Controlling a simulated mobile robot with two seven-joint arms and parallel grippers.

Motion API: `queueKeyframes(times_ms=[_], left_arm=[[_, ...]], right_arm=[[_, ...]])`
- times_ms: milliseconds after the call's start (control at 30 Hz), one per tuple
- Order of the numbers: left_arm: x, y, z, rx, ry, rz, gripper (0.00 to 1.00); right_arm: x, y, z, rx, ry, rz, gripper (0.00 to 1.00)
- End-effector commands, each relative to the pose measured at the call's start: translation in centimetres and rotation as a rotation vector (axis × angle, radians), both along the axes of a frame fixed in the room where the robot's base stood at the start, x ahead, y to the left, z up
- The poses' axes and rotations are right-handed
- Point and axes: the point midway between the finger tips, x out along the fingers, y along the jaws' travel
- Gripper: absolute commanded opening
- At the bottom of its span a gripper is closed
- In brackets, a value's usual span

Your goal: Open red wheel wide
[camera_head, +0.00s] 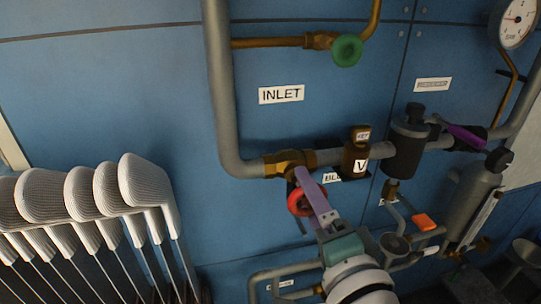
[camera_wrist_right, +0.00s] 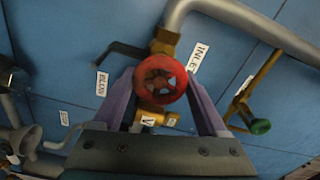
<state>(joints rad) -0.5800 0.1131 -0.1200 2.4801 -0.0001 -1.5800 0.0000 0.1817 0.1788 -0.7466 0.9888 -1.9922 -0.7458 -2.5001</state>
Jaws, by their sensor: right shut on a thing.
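The red wheel (camera_head: 294,203) is a small spoked handwheel on the brass valve (camera_head: 290,163), below the bend of the grey inlet pipe. In the right wrist view the red wheel (camera_wrist_right: 160,79) sits between the two purple fingers, face towards the camera. My right gripper (camera_head: 306,184) has come up from below and is shut on the wheel's rim. In the head view one finger covers part of the wheel. How far the valve is open cannot be told. My left gripper is not in view.
A green handwheel (camera_head: 346,49) is on a brass pipe above. An INLET label (camera_head: 281,94) marks the blue wall. A dark strainer (camera_head: 408,142), a grey cylinder (camera_head: 470,200) and a gauge (camera_head: 517,22) stand right.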

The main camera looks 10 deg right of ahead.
Motion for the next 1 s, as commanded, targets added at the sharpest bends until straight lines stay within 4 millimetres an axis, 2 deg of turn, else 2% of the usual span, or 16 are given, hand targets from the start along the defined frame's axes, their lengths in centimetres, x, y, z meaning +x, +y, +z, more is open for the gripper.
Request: queueKeyframes(times_ms=[400, 433, 633, 867, 1000], left_arm=[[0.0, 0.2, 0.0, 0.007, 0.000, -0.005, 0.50], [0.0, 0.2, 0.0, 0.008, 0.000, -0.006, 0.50], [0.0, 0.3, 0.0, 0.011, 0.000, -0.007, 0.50], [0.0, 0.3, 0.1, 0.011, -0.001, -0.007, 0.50], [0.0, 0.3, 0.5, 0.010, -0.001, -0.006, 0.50]], right_arm=[[0.0, 0.0, -0.1, -0.012, 0.001, 0.000, 0.20], [0.0, 0.0, -0.1, -0.012, 0.001, 0.000, 0.79], [0.0, 0.0, 0.0, -0.010, 0.000, 0.000, 1.00], [-0.1, 0.0, 0.0, -0.008, 0.000, 0.000, 1.00], [-1.5, -0.1, 0.1, -0.009, 0.002, 0.001, 1.00]])
